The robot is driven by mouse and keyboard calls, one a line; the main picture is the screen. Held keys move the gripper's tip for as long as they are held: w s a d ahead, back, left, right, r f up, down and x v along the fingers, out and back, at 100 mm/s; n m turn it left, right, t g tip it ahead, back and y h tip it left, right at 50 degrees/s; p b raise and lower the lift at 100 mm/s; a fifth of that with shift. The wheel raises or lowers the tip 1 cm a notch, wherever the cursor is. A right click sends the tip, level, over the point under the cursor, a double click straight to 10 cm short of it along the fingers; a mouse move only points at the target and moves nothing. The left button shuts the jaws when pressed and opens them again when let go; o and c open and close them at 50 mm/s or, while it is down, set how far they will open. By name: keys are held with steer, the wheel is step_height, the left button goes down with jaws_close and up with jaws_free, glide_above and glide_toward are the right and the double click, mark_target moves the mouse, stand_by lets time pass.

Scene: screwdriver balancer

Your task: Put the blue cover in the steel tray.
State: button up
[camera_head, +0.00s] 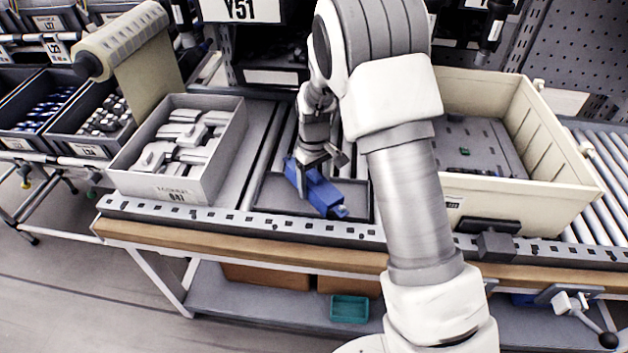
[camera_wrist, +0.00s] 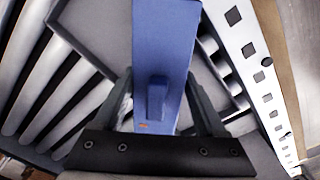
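The blue cover (camera_head: 322,194) is a long blue block with a small raised piece on it. In the head view it slants over the shallow grey steel tray (camera_head: 268,197) on the bench. My gripper (camera_head: 303,172) is at its upper left end. In the wrist view the blue cover (camera_wrist: 167,45) runs between the two fingers of my gripper (camera_wrist: 160,85), which lie close against both sides. The tray (camera_wrist: 85,25) shows behind it. I cannot tell whether the cover touches the tray floor.
A light grey bin (camera_head: 225,150) of white parts stands left of the tray. A large cream crate (camera_head: 550,150) stands to the right. A perforated metal rail (camera_head: 240,222) runs along the bench's front edge. A shelf below holds a teal bin (camera_head: 349,309).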

mark_target(314, 175)
steer(key=shift+o, duration=1.1)
steer(key=shift+f, duration=0.4)
steer(key=shift+o, duration=0.8)
steer(key=shift+r, duration=0.2)
steer(key=shift+r, duration=0.1)
step_height(314, 175, up, 17)
steer(key=p, duration=0.2)
steer(key=shift+p, duration=0.4)
